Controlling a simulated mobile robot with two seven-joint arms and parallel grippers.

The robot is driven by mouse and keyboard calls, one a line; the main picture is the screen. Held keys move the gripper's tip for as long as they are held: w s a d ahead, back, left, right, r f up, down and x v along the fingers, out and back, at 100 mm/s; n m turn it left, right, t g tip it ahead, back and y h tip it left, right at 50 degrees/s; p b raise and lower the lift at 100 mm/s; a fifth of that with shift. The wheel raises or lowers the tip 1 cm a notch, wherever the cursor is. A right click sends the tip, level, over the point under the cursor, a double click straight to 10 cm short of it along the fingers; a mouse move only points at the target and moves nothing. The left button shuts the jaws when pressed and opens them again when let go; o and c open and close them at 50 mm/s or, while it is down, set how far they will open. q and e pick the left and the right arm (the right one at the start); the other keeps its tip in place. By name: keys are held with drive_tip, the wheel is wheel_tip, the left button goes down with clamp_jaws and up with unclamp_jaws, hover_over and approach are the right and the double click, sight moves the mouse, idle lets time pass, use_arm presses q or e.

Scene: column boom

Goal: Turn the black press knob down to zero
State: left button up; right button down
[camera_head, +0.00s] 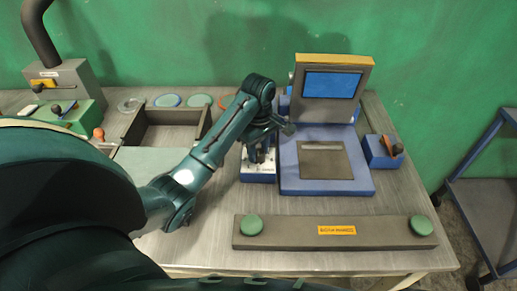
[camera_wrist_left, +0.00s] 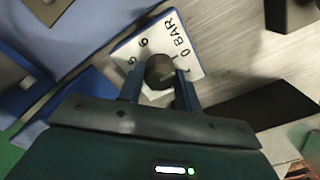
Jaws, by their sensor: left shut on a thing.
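The black press knob (camera_wrist_left: 160,72) sits on a white dial plate with the numbers 5, 6, 1, 0 and the word BAR in the left wrist view. My left gripper (camera_wrist_left: 160,88) has its two fingers on either side of the knob and is shut on it. In the head view the blue and white knob box (camera_head: 258,173) stands left of the blue press (camera_head: 326,187), and my left gripper (camera_head: 262,150) reaches down over it. The knob's pointer is hard to make out. My right gripper is not in view.
The press has a raised lid with a blue screen (camera_head: 332,85). A blue box with an orange-brown lever (camera_head: 397,149) stands at its right. A grey bar with two green buttons (camera_head: 290,234) lies in front. An open tray (camera_head: 170,137) is at the left.

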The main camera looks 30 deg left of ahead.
sight(258, 151)
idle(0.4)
use_arm(q)
drive_tip(key=o, duration=1)
wheel_tip(258, 151, up, 5)
drive_tip(key=shift+w+a+f, duration=0.1)
drive_tip(key=shift+r, duration=0.4)
wheel_tip(258, 151, up, 8)
drive_tip(key=shift+f, duration=0.15)
drive_tip(key=shift+s, duration=0.2)
